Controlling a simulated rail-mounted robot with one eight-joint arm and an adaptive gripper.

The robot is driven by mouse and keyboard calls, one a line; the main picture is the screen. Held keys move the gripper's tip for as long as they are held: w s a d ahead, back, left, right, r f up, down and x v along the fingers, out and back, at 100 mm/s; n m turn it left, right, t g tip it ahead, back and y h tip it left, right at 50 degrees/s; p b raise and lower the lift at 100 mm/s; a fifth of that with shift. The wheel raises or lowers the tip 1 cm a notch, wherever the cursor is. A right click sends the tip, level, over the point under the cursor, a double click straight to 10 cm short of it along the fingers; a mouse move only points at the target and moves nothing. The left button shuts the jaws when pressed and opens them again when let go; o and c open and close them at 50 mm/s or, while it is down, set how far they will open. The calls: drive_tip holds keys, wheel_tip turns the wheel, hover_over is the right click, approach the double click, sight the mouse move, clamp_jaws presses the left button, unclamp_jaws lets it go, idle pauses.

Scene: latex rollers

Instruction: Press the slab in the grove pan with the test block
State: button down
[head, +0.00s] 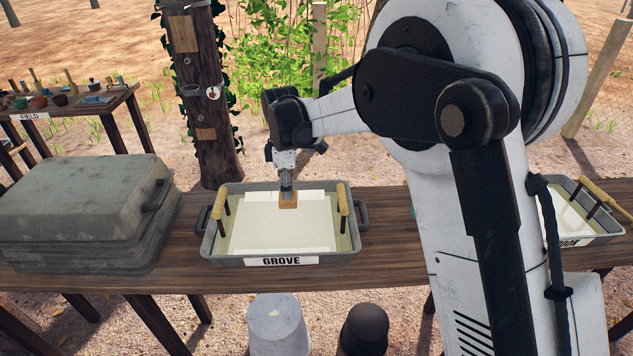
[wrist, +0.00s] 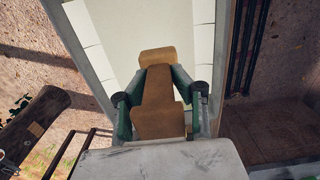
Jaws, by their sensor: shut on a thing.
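The grove pan (head: 208,250) is a grey metal pan with a GROVE label on its front, standing on the wooden table. A pale cream slab (head: 280,228) lies flat in it and also fills the pan in the wrist view (wrist: 125,30). The test block (head: 288,200) is a small tan wooden block at the far middle of the slab. My gripper (head: 286,184) is shut on the test block, pointing down; the wrist view shows the block (wrist: 158,90) between its green fingers. Whether the block touches the slab cannot be told.
Wooden-handled bars (head: 342,199) stand at both sides of the pan. A stack of grey lidded pans (head: 80,210) is at the left. Another labelled pan (head: 565,215) is at the right, partly behind my arm. A post (head: 205,100) rises behind the table. Buckets (head: 277,325) stand in front.

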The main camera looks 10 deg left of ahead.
drive_tip(key=shift+s+a+f+n, duration=0.1)
drive_tip(key=shift+s+a+n, duration=0.15)
drive_tip(key=shift+a, duration=0.3)
drive_tip(key=shift+s+a+n, duration=0.1)
drive_tip(key=shift+a+n, duration=0.25)
drive_tip(key=shift+a, duration=0.2)
drive_tip(key=shift+f+b, duration=0.15)
drive_tip(key=shift+b, duration=0.2)
wheel_tip(320, 180, down, 10)
drive_tip(key=b, duration=0.6)
drive_tip(key=shift+r+b, duration=0.25)
drive_tip(key=shift+b, duration=0.15)
drive_tip(key=shift+f+b, duration=0.65)
idle(0.4)
drive_tip(key=shift+r+p, duration=2.1)
drive_tip(key=shift+r, duration=2.9)
